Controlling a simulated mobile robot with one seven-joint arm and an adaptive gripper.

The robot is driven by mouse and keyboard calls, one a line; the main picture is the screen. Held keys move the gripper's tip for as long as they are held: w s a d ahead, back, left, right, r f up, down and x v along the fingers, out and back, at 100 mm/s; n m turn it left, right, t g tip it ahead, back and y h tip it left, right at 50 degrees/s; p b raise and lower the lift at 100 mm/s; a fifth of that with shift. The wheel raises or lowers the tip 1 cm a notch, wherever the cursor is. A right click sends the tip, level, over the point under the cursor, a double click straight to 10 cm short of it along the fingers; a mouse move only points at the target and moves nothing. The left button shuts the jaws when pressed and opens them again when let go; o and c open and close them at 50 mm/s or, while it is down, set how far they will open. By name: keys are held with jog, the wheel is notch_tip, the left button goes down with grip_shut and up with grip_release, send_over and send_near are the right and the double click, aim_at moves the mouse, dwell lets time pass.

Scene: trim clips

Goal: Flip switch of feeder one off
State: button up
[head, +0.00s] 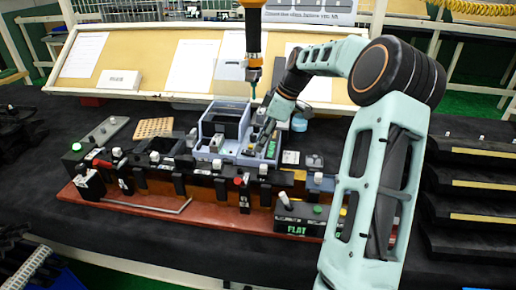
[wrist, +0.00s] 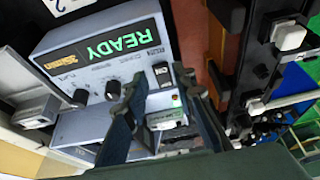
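A grey feeder box (wrist: 75,50) with a lit green READY display (wrist: 120,42) fills the middle left of the wrist view, its face tilted. A small black rocker switch (wrist: 162,74) sits on its face near the right edge, beside several dark knobs. I cannot read its position. My gripper (wrist: 160,84) has its two dark fingers apart, one on each side of the switch; I cannot tell if they touch the face. In the head view my gripper (head: 268,128) reaches down at the lavender-grey feeder (head: 246,155), partly hiding it. No feeder number is legible.
A reddish-brown board (head: 150,205) with several black clips and fixtures runs in front of the feeder. An orange-and-black hanging tool (head: 253,45) comes down just behind it. A box with a green FLAT display (head: 297,225) stands at front right. Black stepped racks (head: 470,180) stand at right.

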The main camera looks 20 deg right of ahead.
aim_at(255, 154)
jog(key=shift+x, duration=1.55)
jog(key=shift+c, duration=0.4)
